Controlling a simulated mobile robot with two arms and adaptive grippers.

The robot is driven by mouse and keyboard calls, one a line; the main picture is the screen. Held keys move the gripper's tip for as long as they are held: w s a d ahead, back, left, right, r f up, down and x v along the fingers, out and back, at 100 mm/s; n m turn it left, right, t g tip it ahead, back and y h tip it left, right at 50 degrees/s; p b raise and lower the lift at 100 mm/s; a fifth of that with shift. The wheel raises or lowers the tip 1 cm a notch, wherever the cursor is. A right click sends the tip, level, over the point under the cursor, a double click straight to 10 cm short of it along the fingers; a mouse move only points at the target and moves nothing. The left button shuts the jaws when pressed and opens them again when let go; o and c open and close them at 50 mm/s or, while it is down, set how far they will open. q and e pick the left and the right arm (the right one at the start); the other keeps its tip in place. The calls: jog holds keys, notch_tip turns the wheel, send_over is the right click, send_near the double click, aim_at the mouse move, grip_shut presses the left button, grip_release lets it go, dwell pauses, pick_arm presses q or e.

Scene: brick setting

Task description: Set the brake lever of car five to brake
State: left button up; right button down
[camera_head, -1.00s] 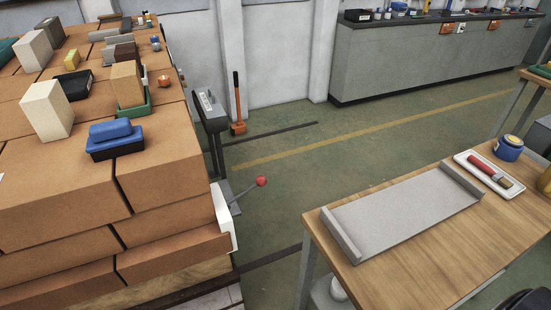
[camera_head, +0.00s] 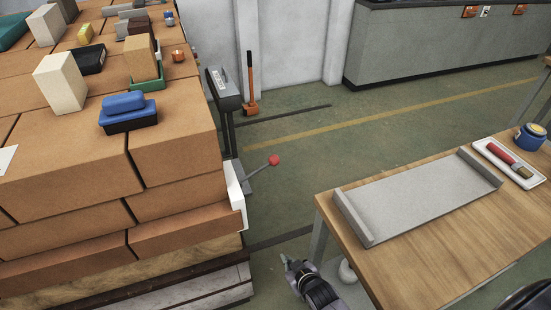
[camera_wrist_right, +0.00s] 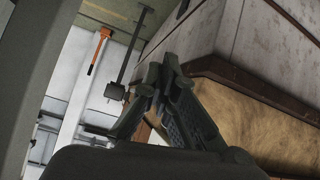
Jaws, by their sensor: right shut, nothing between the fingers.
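The brake lever (camera_head: 258,167) with its red ball knob sticks out to the right and upward from a white plate (camera_head: 236,191) on the side of the brick-laden car (camera_head: 200,283). Whether this is car five cannot be read. My right gripper (camera_head: 288,263) is low in the gap between car and table, below the lever and apart from it. In the right wrist view its fingers (camera_wrist_right: 160,82) are together and empty, with the car's wooden edge behind them. My left gripper is not in view.
A wooden table (camera_head: 410,270) with a grey metal tray (camera_head: 425,196) stands at the right, bounding the gap. Large stacked bricks (camera_head: 75,150) fill the left. The green floor beyond is open.

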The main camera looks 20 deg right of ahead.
jog(key=w+d+r+t, duration=0.1)
jog(key=w+r+t, duration=0.2)
jog(key=r, duration=1.2)
jog(key=w+r+t, duration=0.4)
jog(key=w+r, duration=0.1)
jog(key=r, duration=1.1)
jog(key=shift+w+d+h+b, duration=0.25)
jog(key=shift+d+h+b, duration=0.05)
jog(key=shift+d+b, duration=0.1)
jog(key=shift+r, duration=0.1)
send_over(276, 157)
jog(key=s+a, duration=0.2)
jog(key=s, duration=0.2)
jog(key=shift+w+d+f+p, duration=0.15)
jog(key=shift+w+f, duration=0.1)
jog(key=shift+f, duration=0.5)
jog(key=shift+w+d+f+p, duration=0.1)
jog(key=shift+w+d+f, duration=0.1)
jog(key=shift+f, duration=0.5)
jog(key=shift+w+d+f+p, duration=0.15)
jog(key=shift+w+f, duration=0.1)
jog(key=shift+f, duration=0.5)
jog(key=shift+f, duration=0.1)
